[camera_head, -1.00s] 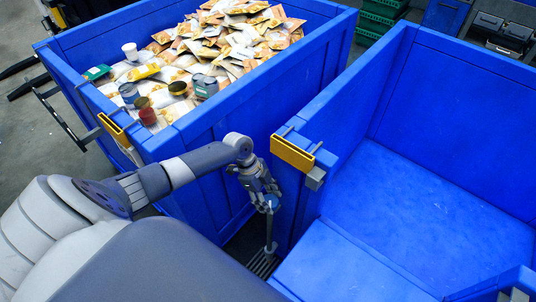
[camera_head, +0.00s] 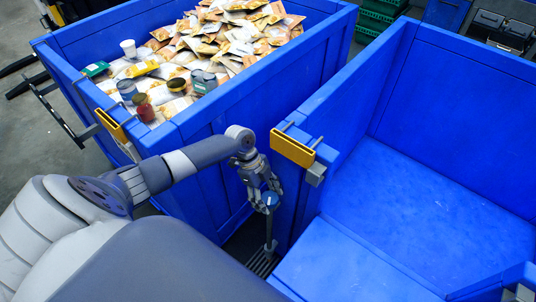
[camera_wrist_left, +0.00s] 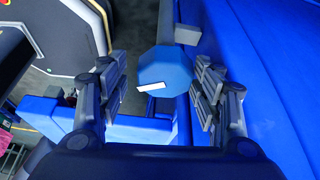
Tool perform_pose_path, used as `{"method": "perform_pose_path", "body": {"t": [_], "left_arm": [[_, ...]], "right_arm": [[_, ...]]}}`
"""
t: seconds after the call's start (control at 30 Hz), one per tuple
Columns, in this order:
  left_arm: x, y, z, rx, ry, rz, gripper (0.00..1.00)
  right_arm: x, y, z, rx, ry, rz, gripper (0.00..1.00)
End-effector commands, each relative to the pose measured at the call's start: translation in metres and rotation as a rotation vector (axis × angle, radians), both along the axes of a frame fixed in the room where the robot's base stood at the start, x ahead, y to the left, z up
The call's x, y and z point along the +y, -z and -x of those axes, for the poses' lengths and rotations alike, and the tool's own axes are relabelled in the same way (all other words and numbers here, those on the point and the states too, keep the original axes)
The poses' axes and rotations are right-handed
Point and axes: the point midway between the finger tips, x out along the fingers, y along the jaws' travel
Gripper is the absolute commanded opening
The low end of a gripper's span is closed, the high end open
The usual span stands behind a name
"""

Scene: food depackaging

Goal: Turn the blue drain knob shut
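The blue drain knob (camera_wrist_left: 165,70) is a faceted disc with a white mark on its face, seen near the middle of the left wrist view. In the head view the knob (camera_head: 270,199) sits on top of a thin upright post between the two blue bins. My left gripper (camera_wrist_left: 160,86) is open, with one finger on each side of the knob. A small gap shows on the left side; the right finger is very close, and I cannot tell whether it touches. In the head view my left gripper (camera_head: 266,196) partly covers the knob. My right gripper is not in view.
A blue bin (camera_head: 262,92) full of packets and cans stands at the back left. An empty blue bin (camera_head: 420,210) stands on the right, its wall close beside my gripper. A floor grate (camera_head: 262,262) lies below the post.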

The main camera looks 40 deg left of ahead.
Motion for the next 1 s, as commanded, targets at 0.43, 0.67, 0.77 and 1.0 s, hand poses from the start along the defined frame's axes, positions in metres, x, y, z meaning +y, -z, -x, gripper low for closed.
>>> {"method": "perform_pose_path", "body": {"t": [0.43,0.67,0.77,1.0], "left_arm": [[0.002,-0.005,-0.009,-0.022,-0.01,0.0,0.68],[0.007,-0.015,-0.01,-0.027,-0.011,-0.001,0.68],[0.012,-0.029,-0.009,-0.028,-0.011,-0.001,0.68],[0.025,-0.062,-0.006,-0.024,-0.008,-0.001,0.68]], "right_arm": [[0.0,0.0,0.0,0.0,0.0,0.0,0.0],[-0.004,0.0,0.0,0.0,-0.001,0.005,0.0],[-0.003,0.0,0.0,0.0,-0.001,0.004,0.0],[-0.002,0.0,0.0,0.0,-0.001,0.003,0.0]]}}
